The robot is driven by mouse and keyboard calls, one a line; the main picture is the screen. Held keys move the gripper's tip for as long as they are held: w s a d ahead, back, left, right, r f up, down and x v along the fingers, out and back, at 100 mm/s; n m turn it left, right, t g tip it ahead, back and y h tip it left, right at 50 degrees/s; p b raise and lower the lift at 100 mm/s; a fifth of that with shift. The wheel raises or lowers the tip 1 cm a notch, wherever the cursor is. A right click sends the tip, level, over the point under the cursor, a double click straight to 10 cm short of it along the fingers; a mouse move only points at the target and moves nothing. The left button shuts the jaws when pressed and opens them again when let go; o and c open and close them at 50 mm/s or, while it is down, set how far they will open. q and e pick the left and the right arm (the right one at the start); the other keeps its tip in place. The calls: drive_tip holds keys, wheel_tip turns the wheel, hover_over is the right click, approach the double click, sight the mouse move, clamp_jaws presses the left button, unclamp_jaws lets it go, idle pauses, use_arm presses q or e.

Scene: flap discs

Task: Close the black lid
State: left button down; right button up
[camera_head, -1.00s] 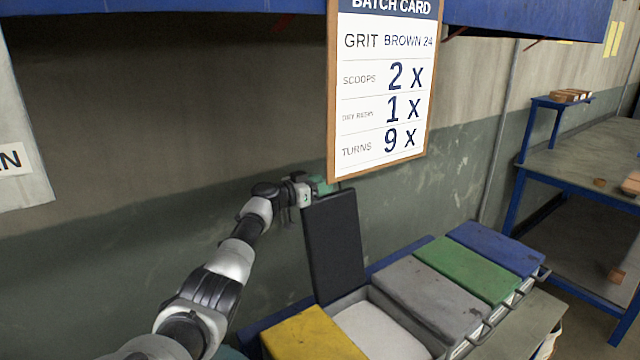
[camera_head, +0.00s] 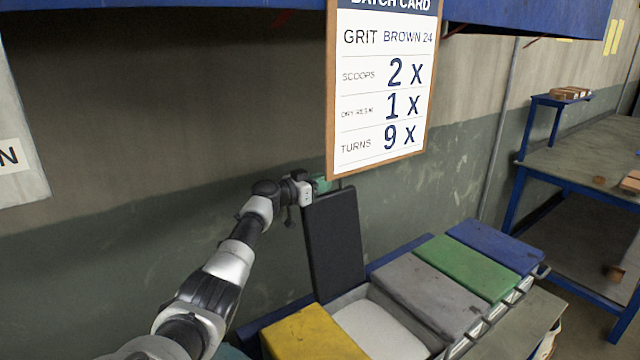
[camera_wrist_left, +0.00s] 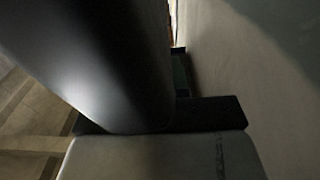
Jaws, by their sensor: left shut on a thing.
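The black lid (camera_head: 336,245) stands raised, nearly upright, at the back of an open bin (camera_head: 378,325) with pale contents. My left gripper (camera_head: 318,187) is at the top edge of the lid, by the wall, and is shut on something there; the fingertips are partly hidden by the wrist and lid. In the left wrist view, a large dark rounded shape and a black bar (camera_wrist_left: 200,114) fill much of the picture close up, and I cannot tell which part is the lid. My right gripper is not in view.
Beside the open bin are closed bins with a yellow lid (camera_head: 312,335), grey lid (camera_head: 432,291), green lid (camera_head: 468,267) and blue lid (camera_head: 497,246). A batch card board (camera_head: 381,90) hangs just above the gripper. A workbench (camera_head: 590,160) stands at the right.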

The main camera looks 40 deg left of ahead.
use_arm(q)
drive_tip(key=s+d+m, duration=0.2)
drive_tip(key=d+m, duration=0.1)
drive_tip(key=d, duration=0.7)
drive_tip(key=s+d+m+b, duration=0.1)
drive_tip(key=s+d+m, duration=0.2)
drive_tip(key=d, duration=0.6)
drive_tip(key=shift+s+d+f+m, duration=0.35)
drive_tip(key=shift+m, duration=0.15)
drive_tip(key=c, duration=1.2)
unclamp_jaws()
drive_tip(key=shift+o, duration=0.2)
